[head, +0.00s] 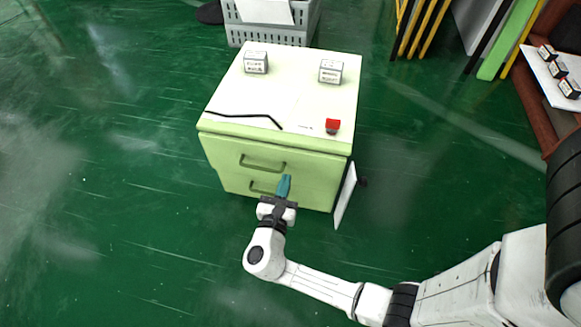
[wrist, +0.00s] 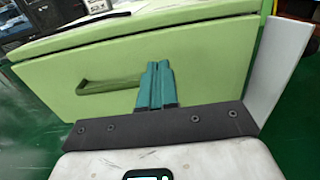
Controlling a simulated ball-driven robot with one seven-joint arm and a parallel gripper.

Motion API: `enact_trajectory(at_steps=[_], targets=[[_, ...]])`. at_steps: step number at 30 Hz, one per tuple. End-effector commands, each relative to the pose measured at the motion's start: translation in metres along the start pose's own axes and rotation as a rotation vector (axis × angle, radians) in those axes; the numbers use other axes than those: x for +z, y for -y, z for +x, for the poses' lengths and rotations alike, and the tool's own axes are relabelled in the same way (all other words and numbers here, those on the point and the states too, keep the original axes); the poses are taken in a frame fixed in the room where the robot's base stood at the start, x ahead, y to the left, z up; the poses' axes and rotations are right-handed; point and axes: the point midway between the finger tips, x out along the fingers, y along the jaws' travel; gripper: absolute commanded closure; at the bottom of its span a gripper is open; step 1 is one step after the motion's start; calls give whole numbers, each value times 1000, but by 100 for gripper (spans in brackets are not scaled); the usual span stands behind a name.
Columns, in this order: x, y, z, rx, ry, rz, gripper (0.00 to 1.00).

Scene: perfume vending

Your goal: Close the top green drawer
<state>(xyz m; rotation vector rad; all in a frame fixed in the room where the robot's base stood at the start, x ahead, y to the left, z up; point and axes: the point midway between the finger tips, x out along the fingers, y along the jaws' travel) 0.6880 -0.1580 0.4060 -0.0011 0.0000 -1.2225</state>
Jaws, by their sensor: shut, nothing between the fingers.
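The top green drawer (head: 225,153) is the upper front of the pale green cabinet (head: 235,95). Its bar handle (head: 262,164) faces me. The drawer front sits close under the cabinet's top edge; any small gap is hard to judge. My gripper (head: 284,179) is in front of the cabinet, right of the top handle, its teal fingers together and empty. In the wrist view a green drawer front (wrist: 210,75) fills the middle, with a handle (wrist: 108,86) left of my fingers (wrist: 159,67). The fingertips overlap the front; contact cannot be told. My gripper partly hides the lower handle (head: 262,188).
Two small boxes (head: 256,62) (head: 331,71), a red button (head: 333,126) and a black strip lie on the cabinet top. A white panel (head: 345,196) stands at its right side. A grey crate (head: 270,34) is behind. Green floor is clear on the left.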

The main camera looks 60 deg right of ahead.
Motion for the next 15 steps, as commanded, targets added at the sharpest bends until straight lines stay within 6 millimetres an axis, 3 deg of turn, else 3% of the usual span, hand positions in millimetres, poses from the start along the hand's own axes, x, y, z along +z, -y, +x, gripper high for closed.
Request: enact_trajectory(at_steps=[6, 15], targets=[[-3, 0, 39, -3, 0, 2, 100], [0, 0, 62, 0, 0, 1, 100]])
